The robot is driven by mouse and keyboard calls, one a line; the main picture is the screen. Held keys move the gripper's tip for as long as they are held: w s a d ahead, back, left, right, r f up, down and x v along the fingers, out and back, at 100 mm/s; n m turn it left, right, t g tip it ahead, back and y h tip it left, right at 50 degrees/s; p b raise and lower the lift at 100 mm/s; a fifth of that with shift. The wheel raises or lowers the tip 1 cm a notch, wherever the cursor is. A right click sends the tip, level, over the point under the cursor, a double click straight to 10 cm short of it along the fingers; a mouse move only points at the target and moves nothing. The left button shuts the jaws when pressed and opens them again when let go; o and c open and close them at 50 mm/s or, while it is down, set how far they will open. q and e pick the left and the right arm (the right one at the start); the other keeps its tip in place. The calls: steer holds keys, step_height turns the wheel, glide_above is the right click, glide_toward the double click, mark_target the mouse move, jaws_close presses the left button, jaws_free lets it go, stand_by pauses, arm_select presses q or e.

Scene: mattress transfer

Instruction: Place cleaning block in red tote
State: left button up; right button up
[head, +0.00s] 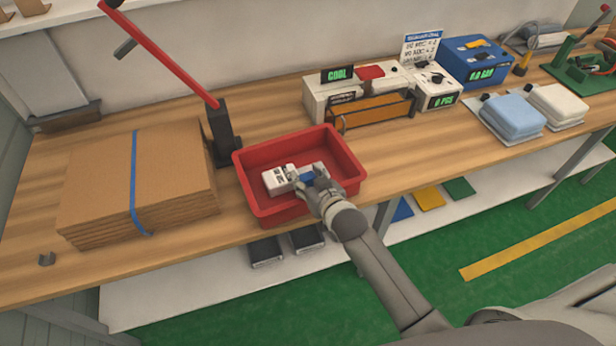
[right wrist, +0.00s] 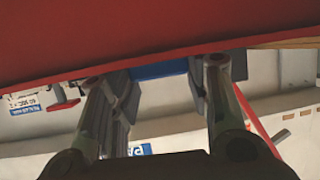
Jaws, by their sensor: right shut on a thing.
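The red tote (head: 250,192) stands at the front of the wooden table; its red surface fills the top of the right wrist view (right wrist: 120,30). My right gripper (head: 313,180) is over the tote's front right part, fingers reaching inside the rim. It is shut on a blue block (head: 306,175), likely the cleaning block, mostly hidden by the fingers. The blue block also shows between the fingers in the right wrist view (right wrist: 160,70). I cannot tell whether it touches the tote floor. A white labelled box (head: 279,180) is in the tote, left of the gripper. My left gripper is not in view.
Stacked cardboard (head: 150,175) lies left of the tote, with a red-handled lever press (head: 222,135) between them. Behind stand an orange-fronted rack (head: 375,110) and a blue box (head: 474,60). Folded cloths (head: 513,115) lie right. The table's front edge runs below the tote.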

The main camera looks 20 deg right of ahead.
steer(key=o, duration=1.1)
steer(key=shift+c, duration=0.2)
steer(key=shift+r, duration=0.15)
steer(key=shift+r, duration=0.3)
steer(key=shift+s+r+p, duration=0.15)
steer(key=shift+r+p, duration=0.1)
steer(key=shift+p, duration=0.05)
steer(key=b+v, duration=0.1)
steer(key=v, duration=1)
steer(key=shift+s+b, duration=0.3)
steer(key=shift+d+r, duration=0.1)
steer(key=shift+r, duration=0.05)
